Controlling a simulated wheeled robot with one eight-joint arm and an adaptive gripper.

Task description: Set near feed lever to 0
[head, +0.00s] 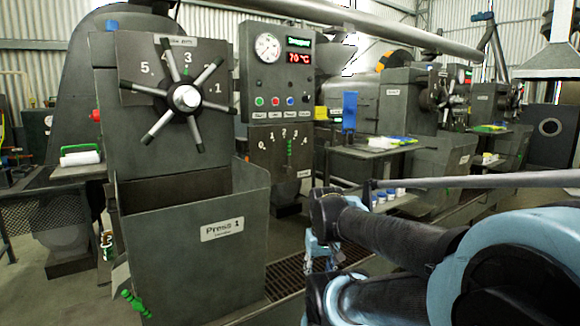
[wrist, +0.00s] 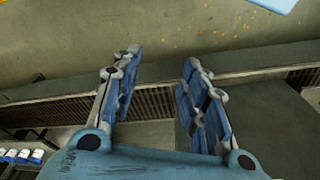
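The near feed lever (head: 289,148) is a small green handle on the dark panel below the gauge box of Press 1. It stands roughly upright under a white scale (head: 283,134) marked 0 to 4, near the 2 and 3 marks; its exact setting is too small to read. My gripper (head: 320,262) is low and to the right of the lever, apart from it, partly hidden by my arm. In the wrist view my gripper (wrist: 160,95) is open, with its two blue fingers spread and nothing between them. The lever does not show in the wrist view.
Press 1's dark hopper bin (head: 205,265) stands left, below a spoked handwheel (head: 186,97). The gauge box (head: 280,70) is above the lever. A floor grate (head: 290,278) runs below. A second press (head: 405,100) and a side table (head: 385,146) stand right.

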